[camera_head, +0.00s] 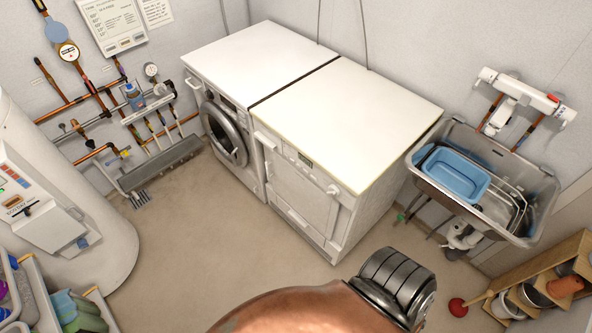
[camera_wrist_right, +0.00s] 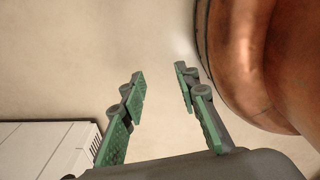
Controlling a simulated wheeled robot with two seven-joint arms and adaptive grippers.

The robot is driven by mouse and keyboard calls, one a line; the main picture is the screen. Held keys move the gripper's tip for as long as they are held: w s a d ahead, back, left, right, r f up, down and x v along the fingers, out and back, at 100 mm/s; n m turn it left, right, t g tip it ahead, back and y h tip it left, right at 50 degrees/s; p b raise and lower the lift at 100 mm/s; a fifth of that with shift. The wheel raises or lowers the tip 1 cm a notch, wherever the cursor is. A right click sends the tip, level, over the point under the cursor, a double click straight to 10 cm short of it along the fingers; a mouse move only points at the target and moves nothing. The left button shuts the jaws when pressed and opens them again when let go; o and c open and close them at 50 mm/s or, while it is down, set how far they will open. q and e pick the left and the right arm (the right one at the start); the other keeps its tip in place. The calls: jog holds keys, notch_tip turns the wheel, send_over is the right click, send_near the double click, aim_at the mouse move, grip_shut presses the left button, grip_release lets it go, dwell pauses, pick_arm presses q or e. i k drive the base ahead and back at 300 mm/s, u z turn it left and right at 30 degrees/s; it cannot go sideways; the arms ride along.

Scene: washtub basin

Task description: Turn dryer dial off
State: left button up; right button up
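The dryer (camera_head: 300,190) is the right one of two white machines in the head view. A round dial (camera_head: 333,190) sits near the right end of its front control panel, beside a small dark display (camera_head: 305,160). The dial's setting is too small to read. In the right wrist view my right gripper (camera_wrist_right: 160,76) is open and empty, its two green-padded fingers apart over beige floor. The gripper does not show in the head view, and no dial shows in the wrist view. My left gripper is in neither view.
A washing machine (camera_head: 225,135) with a round door adjoins the dryer on the left. A metal sink (camera_head: 540,205) holding a blue basin (camera_head: 455,174) stands to the right. A wooden shelf (camera_head: 572,250) is at lower right. Floor (camera_head: 200,250) before the machines is clear.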

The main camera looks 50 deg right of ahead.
aim_at(333, 190)
jog(key=i, duration=1.75)
jog(key=z, duration=4.45)
